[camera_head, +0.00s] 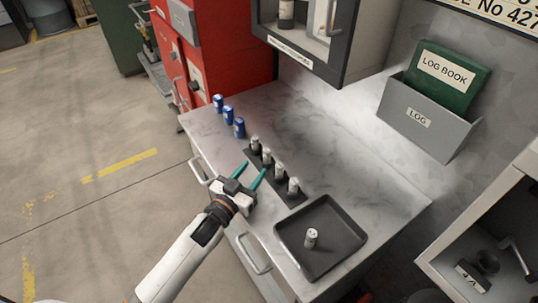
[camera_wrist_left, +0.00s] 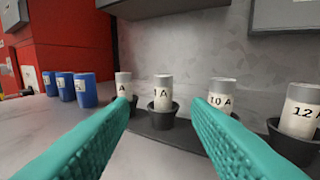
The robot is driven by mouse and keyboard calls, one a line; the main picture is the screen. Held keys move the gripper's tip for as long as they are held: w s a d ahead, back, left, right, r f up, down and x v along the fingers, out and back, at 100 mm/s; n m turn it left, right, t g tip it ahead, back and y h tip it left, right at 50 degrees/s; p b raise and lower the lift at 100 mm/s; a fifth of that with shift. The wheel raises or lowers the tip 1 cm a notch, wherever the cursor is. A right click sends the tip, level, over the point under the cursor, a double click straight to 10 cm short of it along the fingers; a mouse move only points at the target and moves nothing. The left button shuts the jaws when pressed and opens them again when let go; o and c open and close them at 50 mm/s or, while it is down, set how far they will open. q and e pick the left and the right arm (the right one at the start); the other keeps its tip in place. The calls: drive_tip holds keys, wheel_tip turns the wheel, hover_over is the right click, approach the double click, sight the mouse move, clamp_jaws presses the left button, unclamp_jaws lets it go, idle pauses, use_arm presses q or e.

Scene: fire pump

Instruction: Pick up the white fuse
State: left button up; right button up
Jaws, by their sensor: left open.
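Several white fuses with grey caps stand upright in black cups on a dark rack; one white fuse (camera_head: 266,157) also shows in the left wrist view (camera_wrist_left: 162,91), in line with the gap between my fingers. Their labels end in "A"; two read 10 A (camera_wrist_left: 220,99) and 12 A (camera_wrist_left: 303,112). Another whitish fuse (camera_head: 311,238) stands in the dark tray (camera_head: 350,240). My left gripper (camera_head: 256,167) is open and empty, its teal fingers pointing at the rack from the front, apparently short of the fuses. My right gripper is not in view.
Three blue cylinders (camera_head: 228,115) stand at the counter's far left end. A wall cabinet (camera_head: 345,60) overhangs behind the rack, and a grey LOG holder (camera_head: 425,115) hangs on the wall. The marble counter (camera_head: 340,180) is bare behind the rack and tray.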

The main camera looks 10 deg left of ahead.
sight(265, 157)
use_arm(q)
drive_tip(key=shift+x, duration=1.1)
drive_tip(key=x, duration=0.2)
drive_tip(key=p+x, duration=0.1)
drive_tip(key=x, duration=0.2)
drive_tip(key=shift+w+d, duration=0.25)
drive_tip(key=shift+d, duration=0.1)
drive_tip(key=shift+r, duration=0.1)
drive_tip(key=shift+c, duration=0.2)
clamp_jaws()
